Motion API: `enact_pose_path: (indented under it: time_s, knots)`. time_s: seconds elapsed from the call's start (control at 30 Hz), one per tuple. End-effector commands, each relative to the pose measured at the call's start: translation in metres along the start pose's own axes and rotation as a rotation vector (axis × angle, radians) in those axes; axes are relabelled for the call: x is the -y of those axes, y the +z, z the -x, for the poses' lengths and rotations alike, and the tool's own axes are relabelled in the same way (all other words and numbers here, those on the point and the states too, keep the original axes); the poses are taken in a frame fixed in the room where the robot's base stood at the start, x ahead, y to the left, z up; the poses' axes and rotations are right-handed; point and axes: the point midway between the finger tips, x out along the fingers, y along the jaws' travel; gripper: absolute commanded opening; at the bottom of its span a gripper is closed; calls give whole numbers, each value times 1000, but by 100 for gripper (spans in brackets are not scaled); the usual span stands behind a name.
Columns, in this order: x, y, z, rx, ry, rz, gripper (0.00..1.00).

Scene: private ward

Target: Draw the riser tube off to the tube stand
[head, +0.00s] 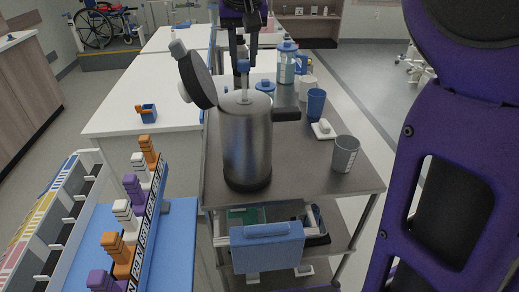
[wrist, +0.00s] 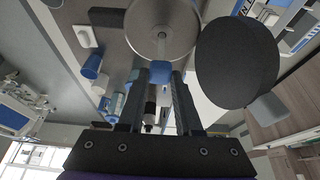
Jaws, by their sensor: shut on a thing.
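A steel canister (head: 247,140) stands upright on the cart, its dark round lid (head: 198,79) swung up to the left. The riser tube (head: 245,84) stands upright at the canister's top opening; its lower part is hidden inside. My gripper (head: 243,64) is above the canister, shut on the tube's blue top. In the wrist view the blue top (wrist: 173,68) sits between my fingertips, with the canister's round top (wrist: 160,25) beyond and the lid (wrist: 236,62) at the right. A blue round piece (head: 265,86) shows behind the canister; I cannot tell whether it is the tube stand.
The cart top (head: 293,170) also holds a blue cup (head: 316,103), a grey cup (head: 345,154), a small white item (head: 322,129) and a clear bottle (head: 287,63). A white table (head: 150,90) stands left. A blue board with coloured blocks (head: 140,235) is at front left.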

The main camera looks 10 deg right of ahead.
Motion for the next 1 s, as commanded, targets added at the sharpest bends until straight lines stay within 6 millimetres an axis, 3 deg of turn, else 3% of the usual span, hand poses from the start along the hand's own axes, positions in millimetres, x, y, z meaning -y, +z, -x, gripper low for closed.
enact_pose_path:
  time_s: [0.5,1.0]
  knots:
    - [0,-19,44,-3,0,0,0]
    - [0,-19,46,-2,0,0,0]
